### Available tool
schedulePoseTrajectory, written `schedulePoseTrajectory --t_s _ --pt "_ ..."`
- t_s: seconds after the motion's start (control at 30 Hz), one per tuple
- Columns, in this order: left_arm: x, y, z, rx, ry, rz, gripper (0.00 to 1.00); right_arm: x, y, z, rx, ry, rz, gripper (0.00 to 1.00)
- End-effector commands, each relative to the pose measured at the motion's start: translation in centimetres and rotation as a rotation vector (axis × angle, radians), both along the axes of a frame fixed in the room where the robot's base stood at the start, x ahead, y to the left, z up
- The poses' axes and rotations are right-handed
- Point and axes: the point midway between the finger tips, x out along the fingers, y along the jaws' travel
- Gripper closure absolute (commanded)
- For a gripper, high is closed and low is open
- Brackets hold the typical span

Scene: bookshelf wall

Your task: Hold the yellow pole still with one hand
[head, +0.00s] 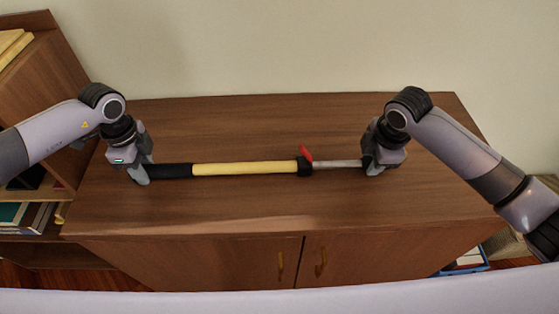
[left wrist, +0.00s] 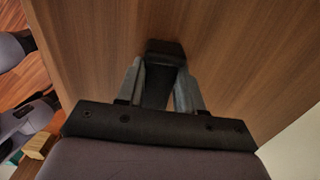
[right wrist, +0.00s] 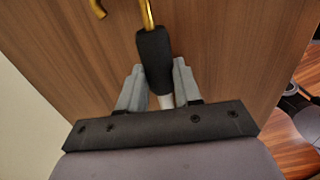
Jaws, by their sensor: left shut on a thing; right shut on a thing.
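The pole lies level above or on the brown cabinet top, running left to right in the head view. It has a yellow tube (head: 245,168), a black grip (head: 170,171) at its left, and a black collar (head: 304,167) with a red lever (head: 306,153). A thin grey rod (head: 338,164) extends right from the collar. My left gripper (head: 145,172) is shut on the black grip's left end, which also shows between its fingers in the left wrist view (left wrist: 165,75). My right gripper (head: 372,167) is shut at the grey rod's right end; a black piece (right wrist: 154,60) shows at its fingers.
The cabinet (head: 270,215) has a largely clear top and two doors with gold handles (head: 320,263). A wall (head: 280,45) stands behind it. A shelf (head: 45,50) with books is at the left. A blue box (head: 470,262) sits at the lower right.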

Motion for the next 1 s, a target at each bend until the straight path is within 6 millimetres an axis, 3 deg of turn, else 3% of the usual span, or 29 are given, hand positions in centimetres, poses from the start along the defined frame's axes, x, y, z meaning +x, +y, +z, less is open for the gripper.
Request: schedulePoseTrajectory --t_s 1.0 --pt "0.0 0.3 0.0 0.007 0.001 0.004 1.0 0.0 -7.5 0.0 -0.005 0.0 -0.005 1.0"
